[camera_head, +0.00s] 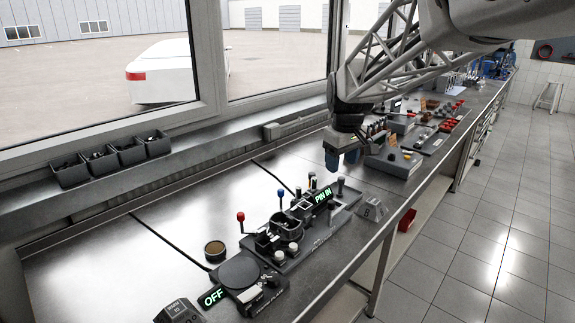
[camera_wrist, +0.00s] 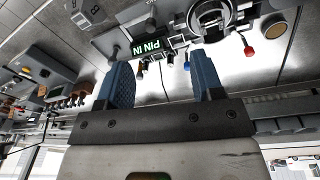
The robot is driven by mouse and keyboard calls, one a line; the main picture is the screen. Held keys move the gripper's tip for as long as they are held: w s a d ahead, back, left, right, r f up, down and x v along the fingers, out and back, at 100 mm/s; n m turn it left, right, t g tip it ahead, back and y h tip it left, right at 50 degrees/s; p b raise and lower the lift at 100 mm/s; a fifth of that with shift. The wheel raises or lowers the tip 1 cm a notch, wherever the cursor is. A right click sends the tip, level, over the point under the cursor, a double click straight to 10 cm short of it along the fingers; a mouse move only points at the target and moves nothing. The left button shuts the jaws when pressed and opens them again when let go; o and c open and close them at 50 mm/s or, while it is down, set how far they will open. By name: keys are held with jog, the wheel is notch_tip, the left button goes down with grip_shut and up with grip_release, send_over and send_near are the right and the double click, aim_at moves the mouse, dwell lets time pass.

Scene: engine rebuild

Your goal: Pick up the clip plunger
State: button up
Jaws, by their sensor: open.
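My gripper (camera_head: 342,160) is open and empty above the bench, with two blue fingers. It also shows in the wrist view (camera_wrist: 159,68). A dark fixture with a lit "PIN IN" sign (camera_head: 323,196) stands in front of and below it; the sign also shows in the wrist view (camera_wrist: 146,45). Several small grey-topped posts stand on the fixture, one grey post (camera_head: 340,186) close below the fingers. I cannot tell for certain which part is the clip plunger. Nothing visible touches the fingers.
A red-knobbed lever (camera_head: 240,216) and a blue-knobbed lever (camera_head: 280,193) rise from the fixture. A round dark station with an "OFF" sign (camera_head: 211,297) is at the near end. More stations stand behind. The window-side bench is mostly clear.

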jog(key=w+a+f+n, duration=0.1)
jog(key=w+f+n, duration=0.3)
jog(key=w, duration=1.3)
jog(key=n+g, duration=0.1)
jog(key=n, duration=0.1)
send_over(312, 173)
jog(key=f, duration=0.7)
jog(key=s+f, duration=0.1)
jog(key=f, duration=0.2)
jog(key=shift+d+f, duration=0.1)
jog(key=shift+f, duration=0.1)
jog(key=shift+w+f, duration=0.4)
jog(key=shift+w, duration=0.1)
jog(key=shift+f, duration=1.3)
jog(key=shift+s+f, duration=0.2)
jog(key=shift+f, duration=2.4)
